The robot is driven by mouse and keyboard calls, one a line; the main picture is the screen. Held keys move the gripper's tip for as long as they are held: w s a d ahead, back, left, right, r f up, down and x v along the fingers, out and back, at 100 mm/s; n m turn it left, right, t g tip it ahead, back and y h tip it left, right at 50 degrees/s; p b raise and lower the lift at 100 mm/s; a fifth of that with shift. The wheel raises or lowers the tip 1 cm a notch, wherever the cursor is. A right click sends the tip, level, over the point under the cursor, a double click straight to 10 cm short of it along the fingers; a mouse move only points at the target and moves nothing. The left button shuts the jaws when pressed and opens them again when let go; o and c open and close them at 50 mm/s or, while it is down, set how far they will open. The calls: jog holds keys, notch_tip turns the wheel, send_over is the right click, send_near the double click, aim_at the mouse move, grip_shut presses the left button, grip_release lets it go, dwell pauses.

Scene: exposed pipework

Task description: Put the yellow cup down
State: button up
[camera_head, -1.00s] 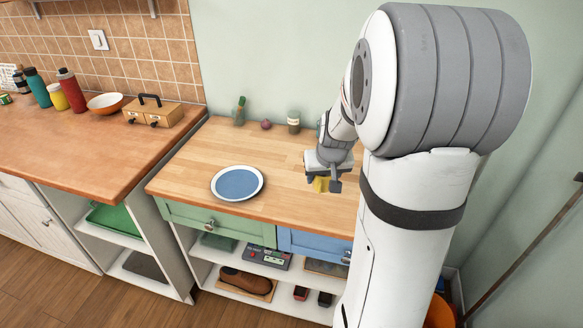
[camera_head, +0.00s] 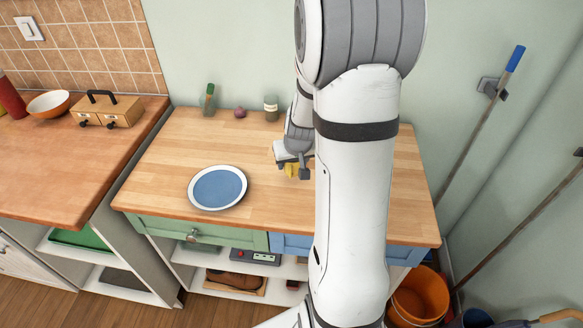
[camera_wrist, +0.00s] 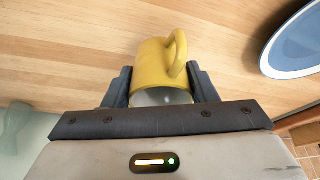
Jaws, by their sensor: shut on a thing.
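The yellow cup (camera_wrist: 152,70) is between the two fingers of my gripper (camera_wrist: 160,92) in the wrist view, with its handle toward the upper right. My gripper is shut on the cup. In the head view my gripper (camera_head: 297,172) is over the right part of the wooden counter, and only a small yellow patch of the cup (camera_head: 291,170) shows. My arm hides part of the counter there. I cannot tell whether the cup touches the counter.
A blue plate with a white rim (camera_head: 218,188) lies on the wooden counter (camera_head: 165,165), left of my gripper. The counter between plate and back items is clear.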

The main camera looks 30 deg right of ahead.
jog(key=shift+a+f+b, duration=0.1)
jog(key=shift+f+b, duration=0.2)
jog(key=shift+f, duration=1)
jog(key=shift+f+b, duration=0.2)
jog(key=shift+b, duration=0.1)
jog(key=o, duration=1)
jog(key=shift+r, duration=0.1)
